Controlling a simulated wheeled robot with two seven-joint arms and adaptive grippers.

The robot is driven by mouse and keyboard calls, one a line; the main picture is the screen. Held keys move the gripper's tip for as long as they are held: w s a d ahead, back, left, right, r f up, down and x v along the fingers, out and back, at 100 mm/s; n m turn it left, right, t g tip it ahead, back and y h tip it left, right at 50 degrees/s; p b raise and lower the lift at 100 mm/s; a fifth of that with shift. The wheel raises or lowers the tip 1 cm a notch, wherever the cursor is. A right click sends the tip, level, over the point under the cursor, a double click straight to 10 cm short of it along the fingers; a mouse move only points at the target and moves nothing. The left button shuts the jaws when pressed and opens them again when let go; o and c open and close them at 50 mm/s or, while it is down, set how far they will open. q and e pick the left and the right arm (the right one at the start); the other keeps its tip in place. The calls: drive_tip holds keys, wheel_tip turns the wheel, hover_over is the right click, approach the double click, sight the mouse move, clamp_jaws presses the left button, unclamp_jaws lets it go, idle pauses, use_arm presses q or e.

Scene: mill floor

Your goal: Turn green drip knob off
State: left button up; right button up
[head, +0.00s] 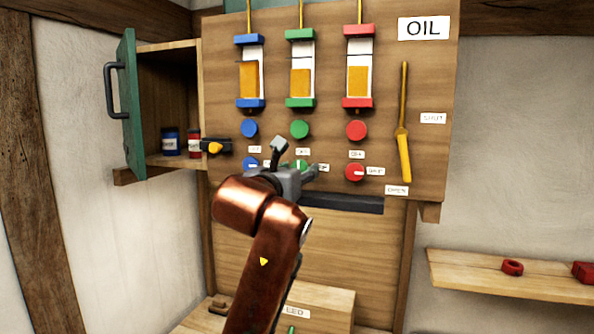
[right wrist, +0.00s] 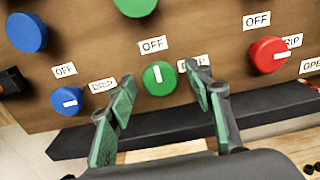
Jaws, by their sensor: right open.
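The green drip knob (right wrist: 160,78) is on the wooden oil panel, with its white mark pointing up at the OFF label (right wrist: 153,44). In the head view the knob (head: 302,165) is partly hidden by my right gripper (head: 296,157). In the right wrist view my right gripper (right wrist: 160,84) is open, with one green-padded finger on each side of the knob and visible gaps between. I cannot tell how far the fingertips stand from the panel. The knob's DRIP label (right wrist: 192,62) is partly covered by a finger. My left gripper is not in view.
The blue knob (right wrist: 67,101) and red knob (right wrist: 268,55) flank the green one, their marks towards DRIP. A dark ledge (head: 341,202) runs below. An open cabinet door (head: 130,105) is at left; a yellow lever (head: 403,140) is at right.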

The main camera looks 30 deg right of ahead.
drive_tip(key=shift+a, duration=0.1)
drive_tip(key=v, duration=1.2)
